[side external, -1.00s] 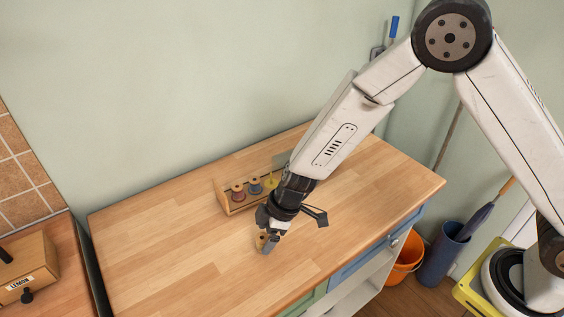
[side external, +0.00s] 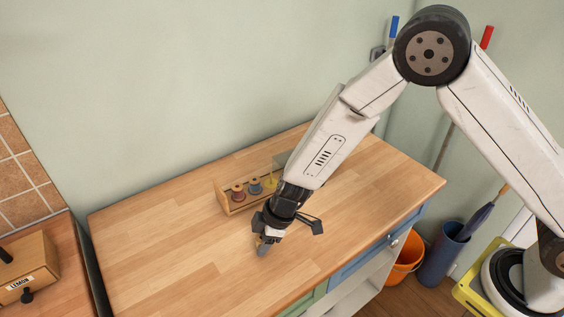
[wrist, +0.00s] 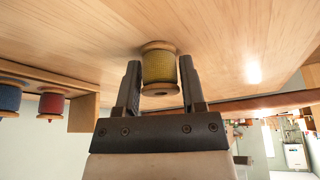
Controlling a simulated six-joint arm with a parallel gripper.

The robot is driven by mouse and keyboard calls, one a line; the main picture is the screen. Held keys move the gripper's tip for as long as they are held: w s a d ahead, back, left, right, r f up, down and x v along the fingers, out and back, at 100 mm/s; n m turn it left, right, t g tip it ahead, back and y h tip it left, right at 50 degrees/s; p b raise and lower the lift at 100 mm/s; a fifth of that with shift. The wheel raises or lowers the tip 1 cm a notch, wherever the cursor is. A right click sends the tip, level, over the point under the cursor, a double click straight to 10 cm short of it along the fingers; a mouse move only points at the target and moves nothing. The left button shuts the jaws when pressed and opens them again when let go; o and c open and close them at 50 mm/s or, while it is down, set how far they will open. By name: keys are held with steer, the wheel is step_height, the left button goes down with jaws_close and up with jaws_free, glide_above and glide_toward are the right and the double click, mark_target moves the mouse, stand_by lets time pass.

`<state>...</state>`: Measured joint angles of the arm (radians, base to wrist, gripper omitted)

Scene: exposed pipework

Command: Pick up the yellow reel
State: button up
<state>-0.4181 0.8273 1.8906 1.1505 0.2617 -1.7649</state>
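The yellow reel (wrist: 160,68) stands on the wooden worktop between the two fingers of my gripper (wrist: 160,80) in the wrist view. It has pale wooden ends and yellow thread. The fingers stand on either side of it with narrow gaps, and my gripper looks open. In the side view my gripper (side external: 265,246) is down close to the worktop. The reel is mostly hidden behind it there.
A small wooden rack (side external: 222,200) holds a red reel (side external: 238,193) and a blue reel (side external: 255,187), with something yellow (side external: 271,182) at its right end. The worktop (side external: 170,245) is clear to the left. An orange bucket (side external: 405,262) stands on the floor.

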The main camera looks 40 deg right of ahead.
jaws_close()
steer(key=shift+r, duration=0.15)
steer(key=shift+r, duration=1.05)
steer(key=s+d+r, duration=0.2)
steer(key=s+r, duration=0.3)
steer(key=s, duration=0.1)
steer(key=s+d+r, duration=0.3)
steer(key=s+r, duration=0.2)
steer(key=s, duration=0.1)
steer(key=shift+s+d+r, duration=0.3)
steer(key=shift+s, duration=0.1)
steer(key=shift+w, duration=0.1)
